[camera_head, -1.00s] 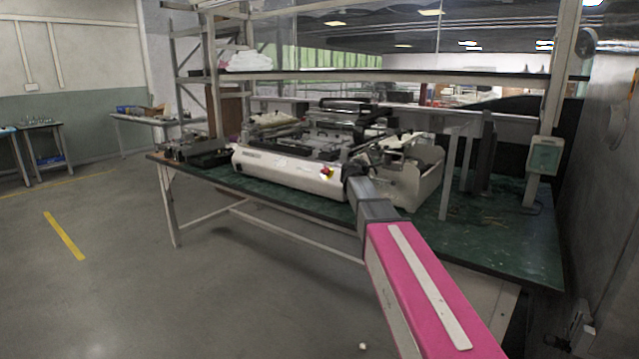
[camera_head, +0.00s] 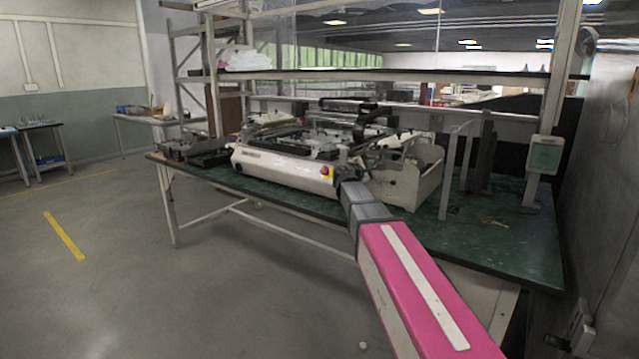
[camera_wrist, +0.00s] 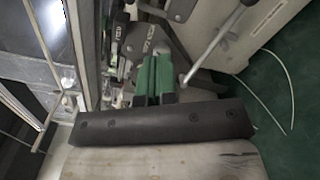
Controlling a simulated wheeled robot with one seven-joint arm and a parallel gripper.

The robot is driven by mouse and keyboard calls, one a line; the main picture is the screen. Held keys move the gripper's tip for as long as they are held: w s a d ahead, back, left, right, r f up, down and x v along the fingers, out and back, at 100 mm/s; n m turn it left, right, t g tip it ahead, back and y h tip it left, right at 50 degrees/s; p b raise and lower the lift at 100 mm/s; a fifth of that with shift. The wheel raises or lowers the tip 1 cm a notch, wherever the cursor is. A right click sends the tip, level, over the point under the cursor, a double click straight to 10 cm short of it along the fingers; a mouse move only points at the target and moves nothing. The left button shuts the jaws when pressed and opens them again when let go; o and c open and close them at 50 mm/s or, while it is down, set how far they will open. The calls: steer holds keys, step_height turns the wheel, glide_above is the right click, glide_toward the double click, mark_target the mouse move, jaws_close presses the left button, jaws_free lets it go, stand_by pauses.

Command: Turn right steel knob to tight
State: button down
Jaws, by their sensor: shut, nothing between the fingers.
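My gripper (camera_wrist: 155,66) shows green fingers in the wrist view, closed together with nothing between them. They point at dark metal parts of the white machine (camera_head: 285,170). In the head view the machine stands on the green-topped table, and my gripper is a small dark shape (camera_head: 347,173) at its front right corner, mostly hidden by my arm. A steel rod (camera_wrist: 214,50) slants up to the right of the fingers, apart from them. I cannot make out for certain which part is the right steel knob.
The green tabletop (camera_head: 495,240) is mostly clear at the right, with a thin pale cable (camera_wrist: 268,108) on it. Upright posts and a switch box (camera_head: 545,154) stand at the right. A shelf (camera_head: 400,76) runs above the machine.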

steer(key=shift+s+a, duration=0.1)
steer(key=shift+a, duration=0.1)
steer(key=shift+a+r, duration=0.2)
steer(key=shift+a, duration=0.15)
